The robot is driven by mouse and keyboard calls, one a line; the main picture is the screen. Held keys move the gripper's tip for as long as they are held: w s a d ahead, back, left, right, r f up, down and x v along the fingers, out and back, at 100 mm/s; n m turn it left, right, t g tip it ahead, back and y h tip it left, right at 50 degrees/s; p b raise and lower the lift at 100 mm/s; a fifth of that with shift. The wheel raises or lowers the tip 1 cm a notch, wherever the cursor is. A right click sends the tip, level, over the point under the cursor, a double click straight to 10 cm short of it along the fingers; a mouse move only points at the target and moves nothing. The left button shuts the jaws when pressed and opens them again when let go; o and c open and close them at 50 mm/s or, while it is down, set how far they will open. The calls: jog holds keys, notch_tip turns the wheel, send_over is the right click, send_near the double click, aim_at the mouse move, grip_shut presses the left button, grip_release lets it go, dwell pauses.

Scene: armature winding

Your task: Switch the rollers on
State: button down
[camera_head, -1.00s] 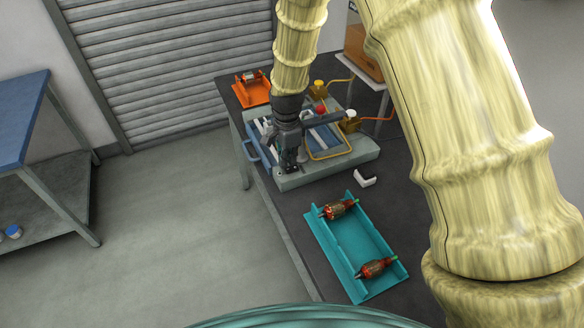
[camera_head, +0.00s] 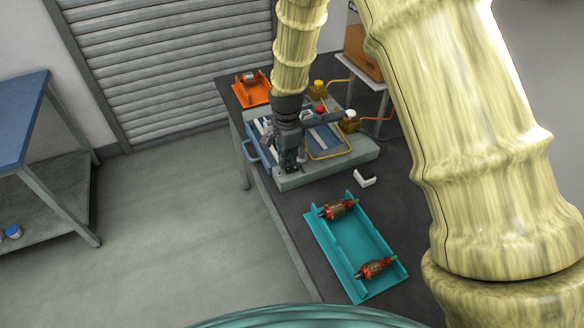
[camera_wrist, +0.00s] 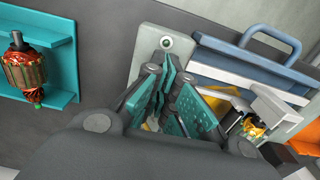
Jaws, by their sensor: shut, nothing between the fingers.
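The roller machine (camera_head: 345,160) stands on the dark table, with a pale base, a blue frame with a handle (camera_head: 250,149), and a yellow-framed guard. In the wrist view, a small round pale button or knob (camera_wrist: 167,42) sits on the corner of the machine's pale base plate (camera_wrist: 148,50). My gripper (camera_head: 290,168) is low over the front left corner of the base. In the wrist view its fingertips (camera_wrist: 168,78) are shut and empty, just short of the round part. I cannot tell whether they touch the plate. The rollers are partly hidden by my arm and gripper.
A teal tray (camera_head: 357,243) with two armatures lies in front of the machine. A small white and black block (camera_head: 365,177) sits between them. An orange holder (camera_head: 251,96) with an armature is behind, left. A red button (camera_head: 320,109) shows behind my gripper.

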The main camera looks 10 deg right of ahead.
aim_at(288, 169)
jog(key=shift+f+b, duration=0.45)
jog(key=shift+f, duration=0.7)
dwell(0.9)
jog(key=shift+r+p, duration=2.55)
jog(key=shift+r, duration=1)
jog(key=shift+f, duration=0.2)
jog(key=shift+f+b, duration=2.4)
jog(key=shift+f, duration=0.75)
